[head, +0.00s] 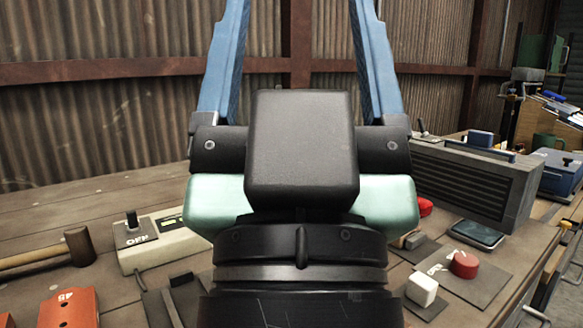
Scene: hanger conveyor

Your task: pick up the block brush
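My gripper (300,45) is raised in the middle of the head view, with its two blue fingers pointing up. The fingers are wide apart, and only wall shows between them. Their tips run out of the top of the picture. I cannot make out a block brush for certain in this view. My arm and gripper body hide the middle of the workbench (120,200).
On the left of the bench are a wooden mallet (79,246), an orange-red object (68,308) and a pale switch box (165,240). On the right are a grey louvred box (465,185), a red button (463,265) and a white block (421,289). A corrugated wall stands behind.

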